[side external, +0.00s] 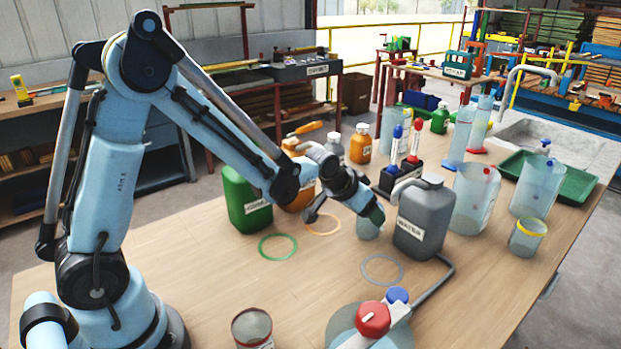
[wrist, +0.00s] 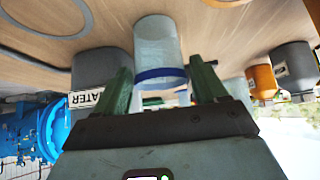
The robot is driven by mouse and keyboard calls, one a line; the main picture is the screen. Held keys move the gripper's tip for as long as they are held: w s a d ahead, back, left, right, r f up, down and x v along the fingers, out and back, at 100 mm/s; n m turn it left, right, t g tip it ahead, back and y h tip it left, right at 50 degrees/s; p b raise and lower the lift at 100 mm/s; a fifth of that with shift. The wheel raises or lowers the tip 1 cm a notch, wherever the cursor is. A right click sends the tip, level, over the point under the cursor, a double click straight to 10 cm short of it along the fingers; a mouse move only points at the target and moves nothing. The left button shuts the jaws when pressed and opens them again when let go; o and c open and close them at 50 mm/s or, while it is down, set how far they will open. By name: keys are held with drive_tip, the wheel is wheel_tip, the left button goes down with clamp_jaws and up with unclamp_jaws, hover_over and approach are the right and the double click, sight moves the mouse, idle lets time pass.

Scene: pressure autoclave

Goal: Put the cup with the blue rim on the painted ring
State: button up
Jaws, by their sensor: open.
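The cup with the blue rim (wrist: 157,50) is clear and pale; it stands on the table, and its blue rim shows between my fingers in the wrist view. In the side view the cup (side external: 368,231) shows below my gripper (side external: 374,213), which hides its rim. My gripper (wrist: 160,74) is open, with one green finger on each side of the cup near the rim; I cannot tell whether they touch it. Three painted rings lie empty on the table: a blue-grey ring (side external: 382,257), a green ring (side external: 278,235) and an orange ring (side external: 323,216).
A grey water jug (side external: 424,218) stands close beside the cup. A green jug (side external: 245,198) and orange bottles stand behind. The autoclave lid with a red knob (side external: 372,320) is at the front.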

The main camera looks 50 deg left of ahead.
drive_tip(key=shift+x, duration=2.45)
drive_tip(key=shift+w+r, duration=0.1)
drive_tip(key=c, duration=0.8)
drive_tip(key=shift+r, duration=0.1)
